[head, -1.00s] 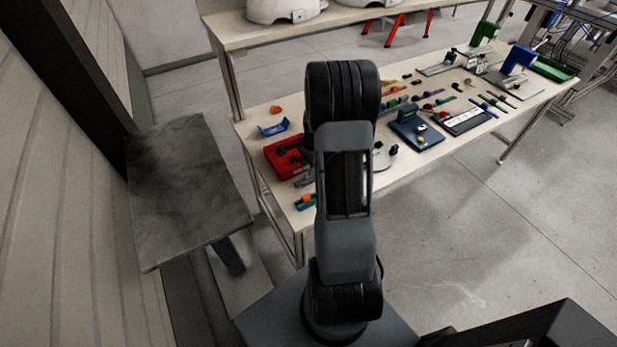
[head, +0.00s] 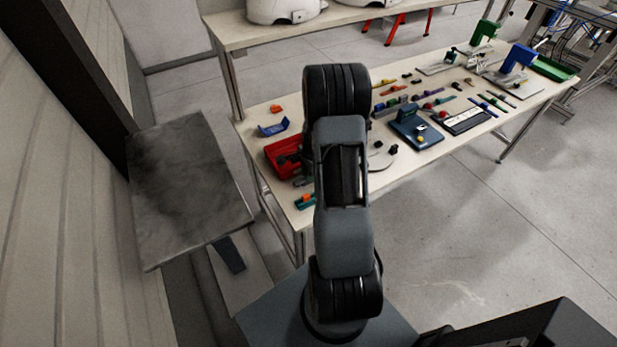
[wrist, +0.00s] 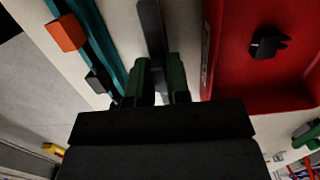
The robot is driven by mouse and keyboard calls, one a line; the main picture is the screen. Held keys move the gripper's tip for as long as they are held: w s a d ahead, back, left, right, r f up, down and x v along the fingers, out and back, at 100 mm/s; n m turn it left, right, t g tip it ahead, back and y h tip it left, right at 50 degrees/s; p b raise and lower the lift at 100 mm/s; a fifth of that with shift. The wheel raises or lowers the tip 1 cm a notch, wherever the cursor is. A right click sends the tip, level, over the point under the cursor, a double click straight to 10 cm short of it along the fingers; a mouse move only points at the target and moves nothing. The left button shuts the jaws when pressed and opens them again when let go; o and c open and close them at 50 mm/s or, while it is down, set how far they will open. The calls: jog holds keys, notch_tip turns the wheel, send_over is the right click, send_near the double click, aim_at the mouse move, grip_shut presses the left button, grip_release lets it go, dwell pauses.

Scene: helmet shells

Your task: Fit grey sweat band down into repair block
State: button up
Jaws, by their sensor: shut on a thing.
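In the wrist view my gripper (wrist: 160,84) has two dark green fingers close together, shut on a flat dark grey strip, which looks like the grey sweat band (wrist: 151,30). The strip runs away from the fingers, over the pale table top; I cannot tell whether it touches the table. In the head view my own arm hides the gripper. I cannot tell for certain which thing is the repair block. A teal rail with an orange block (wrist: 66,33) and a black block (wrist: 98,80) lies left of the fingers in the wrist view.
A red tray (wrist: 262,80) holding a black clip (wrist: 268,42) is close on the right of the fingers. On the table (head: 405,172) are a blue open holder (head: 274,127), a dark blue fixture (head: 416,131) and several small coloured parts. A dark grey slab (head: 185,195) stands at left.

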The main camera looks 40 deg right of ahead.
grip_shut()
